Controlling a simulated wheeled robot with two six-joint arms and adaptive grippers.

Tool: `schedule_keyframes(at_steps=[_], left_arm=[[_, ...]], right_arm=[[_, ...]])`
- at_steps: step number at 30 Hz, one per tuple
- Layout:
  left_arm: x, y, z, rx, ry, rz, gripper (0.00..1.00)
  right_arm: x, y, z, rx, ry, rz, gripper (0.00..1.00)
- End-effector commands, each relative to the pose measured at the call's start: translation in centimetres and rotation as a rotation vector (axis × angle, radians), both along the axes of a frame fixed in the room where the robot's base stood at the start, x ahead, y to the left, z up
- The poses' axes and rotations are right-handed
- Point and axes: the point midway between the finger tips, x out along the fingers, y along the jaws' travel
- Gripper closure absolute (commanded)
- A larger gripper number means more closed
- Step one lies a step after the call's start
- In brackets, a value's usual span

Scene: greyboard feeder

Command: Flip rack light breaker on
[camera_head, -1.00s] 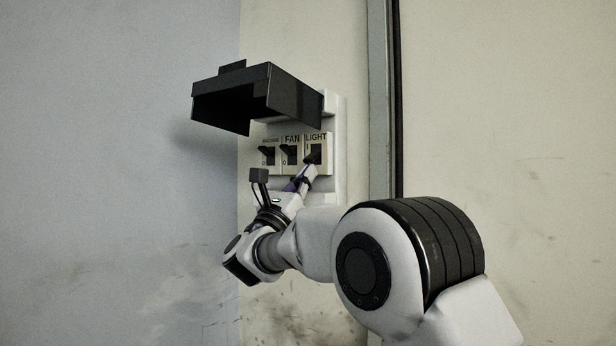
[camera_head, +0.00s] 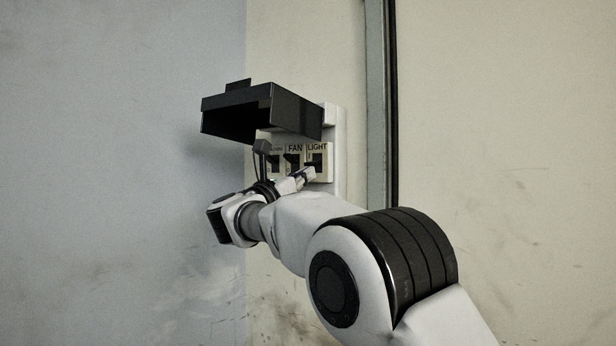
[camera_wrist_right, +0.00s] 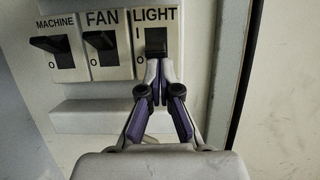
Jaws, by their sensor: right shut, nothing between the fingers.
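The light breaker (camera_head: 315,158) is the rightmost of three switches on a wall panel, under the label LIGHT. In the right wrist view its dark lever (camera_wrist_right: 155,39) shows, with an I mark and an O mark beside it. My right gripper (camera_head: 311,173) is shut and empty. In the right wrist view its fingertips (camera_wrist_right: 154,68) are just below the light lever, very near it; I cannot tell whether they touch. Its lever's exact tilt is unclear. My left gripper is not in view.
The fan breaker (camera_wrist_right: 100,41) and machine breaker (camera_wrist_right: 50,45) sit just left of the light breaker. A raised black cover (camera_head: 291,112) juts out above the switches. A grey vertical frame (camera_head: 377,130) stands right of the panel.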

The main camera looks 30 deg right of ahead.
Motion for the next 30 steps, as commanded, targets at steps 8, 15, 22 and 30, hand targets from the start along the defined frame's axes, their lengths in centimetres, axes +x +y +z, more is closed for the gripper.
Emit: schedule_keyframes(at_steps=[8, 15, 22, 30], left_arm=[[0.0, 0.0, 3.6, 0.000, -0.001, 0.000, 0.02], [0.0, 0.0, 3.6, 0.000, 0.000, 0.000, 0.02], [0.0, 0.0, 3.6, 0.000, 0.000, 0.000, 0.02], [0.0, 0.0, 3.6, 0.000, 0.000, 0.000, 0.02]], right_arm=[[-0.2, 0.5, 2.3, 0.238, 0.096, 0.002, 1.00], [-0.2, 0.6, 1.9, 0.310, 0.130, 0.000, 1.00], [-0.7, 1.7, 1.9, 0.307, 0.130, 0.002, 1.00], [-3.1, 7.2, 2.1, 0.304, 0.128, 0.002, 1.00]])
